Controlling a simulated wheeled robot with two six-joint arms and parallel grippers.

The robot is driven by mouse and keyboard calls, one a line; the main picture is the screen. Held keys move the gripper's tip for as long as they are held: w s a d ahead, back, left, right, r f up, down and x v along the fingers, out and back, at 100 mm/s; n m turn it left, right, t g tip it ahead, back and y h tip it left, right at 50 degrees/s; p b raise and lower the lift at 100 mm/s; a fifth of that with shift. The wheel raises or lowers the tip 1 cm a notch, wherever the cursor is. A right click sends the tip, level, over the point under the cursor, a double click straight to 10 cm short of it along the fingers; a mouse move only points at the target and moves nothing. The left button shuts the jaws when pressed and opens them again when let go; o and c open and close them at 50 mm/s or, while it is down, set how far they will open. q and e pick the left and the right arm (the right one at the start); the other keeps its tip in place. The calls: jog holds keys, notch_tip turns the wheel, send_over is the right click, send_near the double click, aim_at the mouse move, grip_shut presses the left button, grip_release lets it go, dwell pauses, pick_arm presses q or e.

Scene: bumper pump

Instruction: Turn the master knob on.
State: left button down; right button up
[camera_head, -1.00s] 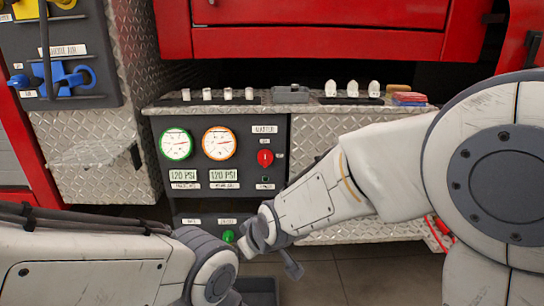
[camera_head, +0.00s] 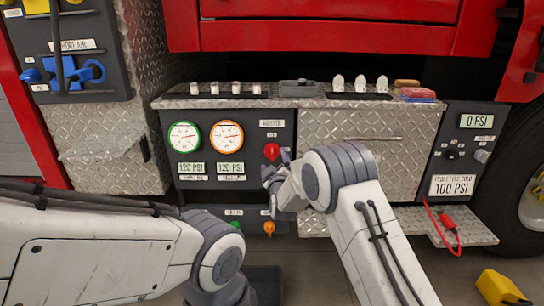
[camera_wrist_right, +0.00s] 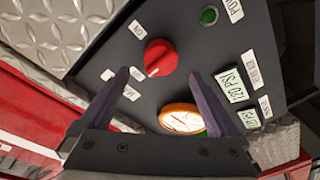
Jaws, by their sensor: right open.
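The red master knob (camera_head: 272,151) is on the dark gauge panel, under a label that looks like MASTER. In the right wrist view the knob (camera_wrist_right: 161,57) has a white pointer mark toward the lower left, with small labels around it. My right gripper (camera_head: 277,167) is open, just in front of and below the knob in the head view. In the right wrist view its two fingers (camera_wrist_right: 162,80) are spread, with the knob past their tips and between their lines. I see no contact. My left arm is at lower left; its gripper is not visible.
A green-rimmed gauge (camera_head: 184,137) and an orange-rimmed gauge (camera_head: 227,137) sit left of the knob. Green (camera_head: 235,224) and orange (camera_head: 269,228) knobs are below. White switches (camera_head: 361,83) line the ledge above. A yellow block (camera_head: 497,287) lies on the floor at right.

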aim_at(272, 154)
jog(key=shift+w+a+b, duration=0.15)
jog(key=shift+w+b, duration=0.1)
jog(key=shift+w, duration=1.15)
jog(key=shift+w+a+b, duration=0.15)
jog(key=shift+w+b, duration=0.1)
jog(key=shift+w, duration=1.1)
jog(key=c, duration=1.4)
jog(key=shift+o, duration=0.2)
